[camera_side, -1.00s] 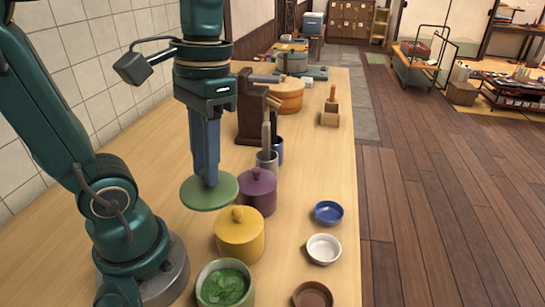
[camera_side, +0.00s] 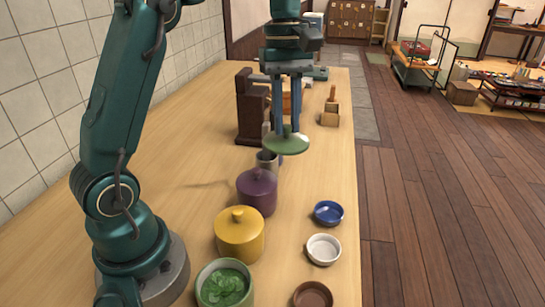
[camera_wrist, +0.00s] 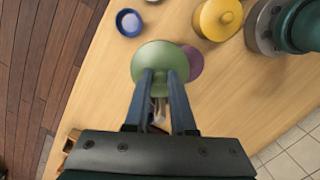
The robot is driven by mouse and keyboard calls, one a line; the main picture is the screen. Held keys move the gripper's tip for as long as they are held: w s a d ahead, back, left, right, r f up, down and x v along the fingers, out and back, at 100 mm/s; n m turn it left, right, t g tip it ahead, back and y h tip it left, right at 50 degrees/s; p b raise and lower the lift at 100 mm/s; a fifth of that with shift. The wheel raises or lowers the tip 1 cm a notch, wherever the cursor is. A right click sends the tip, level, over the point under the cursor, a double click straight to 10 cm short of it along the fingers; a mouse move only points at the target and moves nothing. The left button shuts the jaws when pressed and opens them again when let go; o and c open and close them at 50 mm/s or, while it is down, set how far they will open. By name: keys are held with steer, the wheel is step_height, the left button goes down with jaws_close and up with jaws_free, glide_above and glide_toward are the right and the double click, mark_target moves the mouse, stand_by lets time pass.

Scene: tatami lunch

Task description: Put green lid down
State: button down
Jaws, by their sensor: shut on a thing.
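The green lid (camera_side: 286,145) is a flat round disc held in the air above the table. It also shows in the wrist view (camera_wrist: 158,60). My gripper (camera_side: 287,128) is shut on it from above, with both fingers reaching down to its middle. In the side view the lid is beyond the purple lidded pot (camera_side: 257,193), near the grey cup (camera_side: 266,163). The green pot (camera_side: 203,287) at the front stands open, with green leaves inside. In the wrist view the lid partly hides the purple pot (camera_wrist: 193,62).
A yellow lidded pot (camera_side: 239,236) stands between the green and purple pots. Blue (camera_side: 328,213), white (camera_side: 323,249) and brown (camera_side: 312,295) bowls line the right edge. A dark wooden stand (camera_side: 250,112) is behind. The table's left middle (camera_side: 190,165) is clear.

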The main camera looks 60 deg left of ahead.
steer(key=shift+w+a+f+n+t+y, duration=0.15)
steer(key=shift+w+f+n+t, duration=0.1)
steer(key=shift+w+f+n, duration=2.15)
steer(key=shift+w+a+f+n+t+y, duration=0.1)
steer(key=shift+w+a+f+n+t, duration=0.15)
steer(key=shift+w+f+n, duration=2.1)
steer(key=shift+w+a+f+n+t+y, duration=0.1)
steer(key=shift+w+f+n+t, duration=0.2)
steer(key=shift+w+f+n, duration=2.05)
steer(key=shift+s+f+m, duration=0.4)
steer(key=shift+s+f, duration=0.25)
steer(key=shift+s, duration=0.2)
steer(key=shift+f, duration=0.1)
steer(key=c, duration=0.8)
jaws_free()
steer(key=shift+o, duration=0.2)
